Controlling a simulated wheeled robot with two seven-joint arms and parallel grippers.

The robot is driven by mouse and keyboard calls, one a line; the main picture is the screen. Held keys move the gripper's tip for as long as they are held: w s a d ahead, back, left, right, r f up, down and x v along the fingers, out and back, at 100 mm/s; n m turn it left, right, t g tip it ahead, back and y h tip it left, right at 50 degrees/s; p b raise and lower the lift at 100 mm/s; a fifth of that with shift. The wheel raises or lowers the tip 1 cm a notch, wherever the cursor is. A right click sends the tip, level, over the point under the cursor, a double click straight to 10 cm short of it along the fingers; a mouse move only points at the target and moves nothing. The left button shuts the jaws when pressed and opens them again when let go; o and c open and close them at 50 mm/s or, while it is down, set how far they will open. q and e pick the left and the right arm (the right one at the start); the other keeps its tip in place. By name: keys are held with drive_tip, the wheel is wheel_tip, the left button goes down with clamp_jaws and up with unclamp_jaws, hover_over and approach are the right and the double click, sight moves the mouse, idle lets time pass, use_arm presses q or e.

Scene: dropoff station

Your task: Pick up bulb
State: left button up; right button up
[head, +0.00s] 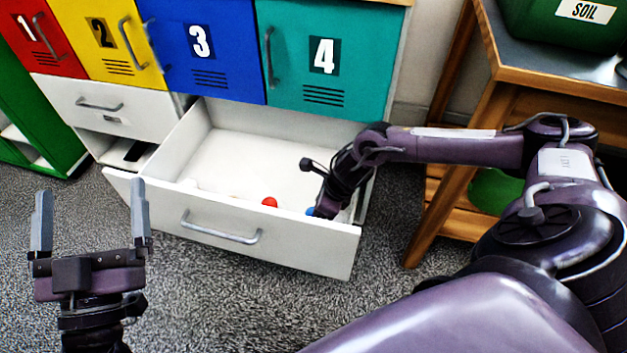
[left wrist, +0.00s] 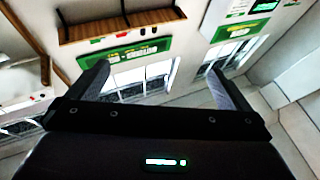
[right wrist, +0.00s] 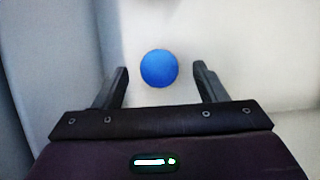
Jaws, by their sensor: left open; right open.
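A blue round thing (right wrist: 159,68) lies on the white drawer floor in the right wrist view, between the fingertips of my open right gripper (right wrist: 161,69) with gaps on both sides. It may be the bulb, but I see no clear bulb shape. In the head view its blue edge (head: 310,211) shows beside my right gripper, which reaches down into the drawer and hides most of it. A small red round thing (head: 269,202) lies to its left in the drawer. My left gripper (head: 92,190) is open and empty, raised left of the drawer.
The white drawer (head: 150,207) stands pulled out below the blue and teal numbered lockers. A pale small thing (head: 190,183) lies near its left wall. A wooden table (head: 480,130) with a green soil bin (head: 560,35) stands at right.

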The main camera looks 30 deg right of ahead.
drive_tip(key=b+x, duration=0.1)
drive_tip(key=x, duration=0.2)
drive_tip(key=c, duration=0.9)
use_arm(q)
drive_tip(key=s+a+r+t+h, duration=0.1)
drive_tip(key=s+r+t+h, duration=0.1)
drive_tip(key=r, duration=0.4)
drive_tip(key=shift+s+a+r+t, duration=0.4)
drive_tip(key=shift+s+t, duration=0.3)
drive_tip(key=shift+t, duration=0.2)
drive_tip(key=shift+w, duration=0.1)
use_arm(e)
drive_tip(key=shift+r, duration=0.15)
